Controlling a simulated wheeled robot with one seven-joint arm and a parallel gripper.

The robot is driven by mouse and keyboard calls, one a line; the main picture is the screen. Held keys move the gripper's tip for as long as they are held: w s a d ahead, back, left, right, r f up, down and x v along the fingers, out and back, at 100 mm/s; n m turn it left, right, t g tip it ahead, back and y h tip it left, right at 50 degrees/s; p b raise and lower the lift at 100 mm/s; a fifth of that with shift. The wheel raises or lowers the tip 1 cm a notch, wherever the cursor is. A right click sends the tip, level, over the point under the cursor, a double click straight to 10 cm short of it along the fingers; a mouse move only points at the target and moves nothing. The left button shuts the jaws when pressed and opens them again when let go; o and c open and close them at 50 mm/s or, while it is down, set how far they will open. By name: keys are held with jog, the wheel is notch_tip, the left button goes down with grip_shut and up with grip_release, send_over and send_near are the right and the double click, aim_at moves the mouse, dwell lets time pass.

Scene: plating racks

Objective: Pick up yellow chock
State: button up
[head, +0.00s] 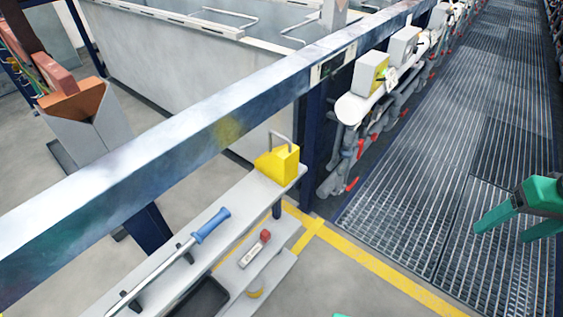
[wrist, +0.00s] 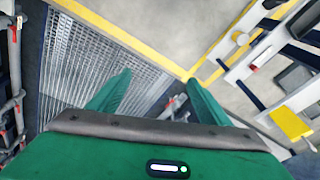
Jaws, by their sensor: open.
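The yellow chock (head: 283,166), a wedge-like block with a grey bar handle on top, sits on the far end of the pale upper shelf (head: 237,203) in the head view. In the wrist view the chock (wrist: 290,123) is at the right, well to the side of my fingers. My green gripper (head: 504,231) is at the right edge of the head view, over the grating and well apart from the chock. In the wrist view my gripper (wrist: 160,82) shows its two fingers spread, with nothing between them.
A blue-handled metal bar (head: 180,251) rests on the same shelf. A lower shelf holds a red-and-white item (head: 255,248). A large metal beam (head: 190,135) runs close behind the chock. Pipes with red levers (head: 352,185) stand to its right. Grating (head: 440,190) and yellow-lined floor are clear.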

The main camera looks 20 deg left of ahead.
jog(key=w+a+f+n+t+y, duration=0.1)
jog(key=w+a+f+n, duration=0.15)
jog(key=a, duration=0.25)
jog(key=w+a+f+n+y, duration=0.1)
jog(key=w+a+n, duration=0.1)
jog(key=w+a, duration=0.2)
jog(key=n+t+y, duration=0.2)
jog(key=n+y, duration=0.6)
jog(key=y, duration=0.1)
send_near(293, 167)
jog(key=f+x, duration=0.1)
jog(key=x, duration=0.3)
jog(key=shift+a+r+t+y, duration=0.25)
jog(key=shift+a+t+y, duration=0.05)
jog(key=shift+a+t, duration=0.1)
jog(key=x, duration=0.5)
jog(key=shift+a+f, duration=0.1)
jog(key=shift+a, duration=0.05)
jog(key=shift+x, duration=2.6)
jog(key=shift+s+f, duration=0.1)
jog(key=shift+s, duration=0.05)
jog(key=c, duration=1.6)
